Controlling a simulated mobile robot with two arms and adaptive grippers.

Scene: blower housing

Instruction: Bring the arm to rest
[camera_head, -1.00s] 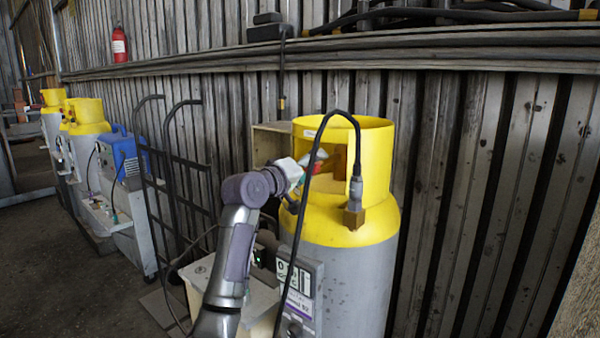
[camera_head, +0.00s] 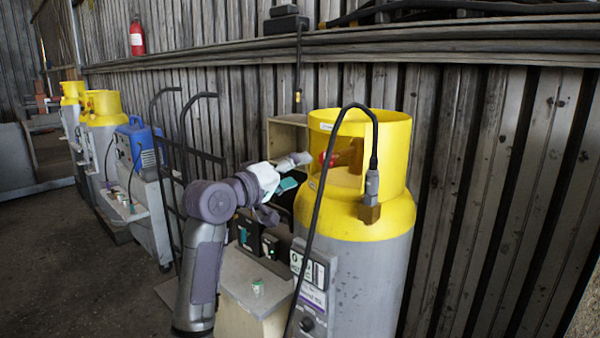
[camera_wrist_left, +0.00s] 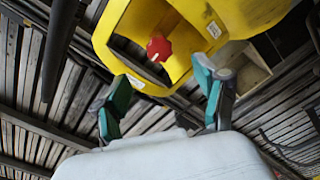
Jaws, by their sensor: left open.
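My left arm rises from the bottom of the head view, and its gripper (camera_head: 292,172) is beside the yellow collar (camera_head: 398,140) of the nearest grey cylinder (camera_head: 375,275). In the left wrist view the two green-padded fingers (camera_wrist_left: 165,100) stand wide apart with nothing between them. The yellow collar (camera_wrist_left: 125,30) is beyond the fingertips, and a red valve knob (camera_wrist_left: 159,48) shows inside its opening. The knob also shows as a small red patch in the head view (camera_head: 327,159). My right gripper is in neither view.
A hand truck (camera_head: 190,140), a blue unit (camera_head: 138,148) and more yellow-topped cylinders (camera_head: 103,105) stand left. The floor (camera_head: 60,250) at left is open.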

